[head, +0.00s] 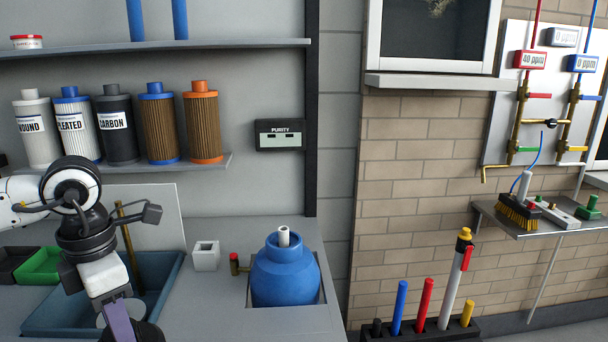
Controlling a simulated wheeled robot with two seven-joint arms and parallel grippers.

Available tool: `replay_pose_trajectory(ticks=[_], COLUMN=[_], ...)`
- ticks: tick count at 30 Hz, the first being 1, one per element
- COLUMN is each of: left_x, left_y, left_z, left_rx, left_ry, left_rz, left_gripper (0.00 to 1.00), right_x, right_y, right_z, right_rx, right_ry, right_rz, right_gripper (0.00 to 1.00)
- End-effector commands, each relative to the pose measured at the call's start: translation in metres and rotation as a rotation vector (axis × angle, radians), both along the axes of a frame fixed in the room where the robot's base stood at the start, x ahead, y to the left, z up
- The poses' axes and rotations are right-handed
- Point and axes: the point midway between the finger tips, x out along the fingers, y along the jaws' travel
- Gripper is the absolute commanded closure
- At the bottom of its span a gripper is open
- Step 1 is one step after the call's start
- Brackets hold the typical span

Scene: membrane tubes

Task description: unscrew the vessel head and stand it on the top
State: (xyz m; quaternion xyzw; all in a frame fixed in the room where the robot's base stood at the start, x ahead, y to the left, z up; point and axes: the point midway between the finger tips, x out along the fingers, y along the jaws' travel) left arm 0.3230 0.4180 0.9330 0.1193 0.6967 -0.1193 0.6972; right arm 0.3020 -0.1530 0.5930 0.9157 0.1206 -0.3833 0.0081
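The blue vessel (286,272) stands upright in a square opening in the grey top (220,320). A white tube (283,236) sticks up from its neck, and I see no head on the neck. My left gripper (120,323) is low at the left, over the front of the sink and well left of the vessel. Its purple finger points down and its tips are cut off by the lower edge. A dark rounded thing (148,333) shows beside the finger; I cannot tell whether it is the vessel head or whether it is held. My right gripper is not in view.
A blue sink (172,285) with a brass tap lies left. A small white square holder (206,256) and a red-handled brass valve (236,264) stand between sink and vessel. Filter cartridges line the shelf (222,163). A dark rack (488,326) of coloured tubes stands right.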

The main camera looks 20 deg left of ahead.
Motion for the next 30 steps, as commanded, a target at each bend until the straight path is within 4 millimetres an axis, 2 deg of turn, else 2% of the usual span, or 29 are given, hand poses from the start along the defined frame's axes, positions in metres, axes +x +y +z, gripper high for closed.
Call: replay_pose_trajectory(ticks=[6, 12, 18, 24, 30], left_x=[0.015, 0.029, 0.041, 0.05, 0.056], left_y=[-0.052, -0.102, -0.148, -0.185, -0.206], left_z=[-0.03, -0.045, -0.05, -0.048, -0.044], left_rx=[-0.001, 0.004, 0.006, 0.009, 0.006], left_ry=[-0.009, -0.009, -0.005, -0.002, -0.001], left_rz=[-0.651, -1.256, -1.836, -2.35, -2.68], left_gripper=[1.0, 1.0, 1.0, 1.0, 1.0], right_x=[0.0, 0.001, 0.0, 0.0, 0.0], right_y=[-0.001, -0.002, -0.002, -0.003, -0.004], right_z=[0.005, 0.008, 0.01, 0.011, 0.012], right_rx=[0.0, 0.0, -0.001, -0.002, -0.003], right_ry=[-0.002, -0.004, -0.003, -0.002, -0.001], right_rz=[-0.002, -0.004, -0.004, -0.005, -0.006], right_gripper=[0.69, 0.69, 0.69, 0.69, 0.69])
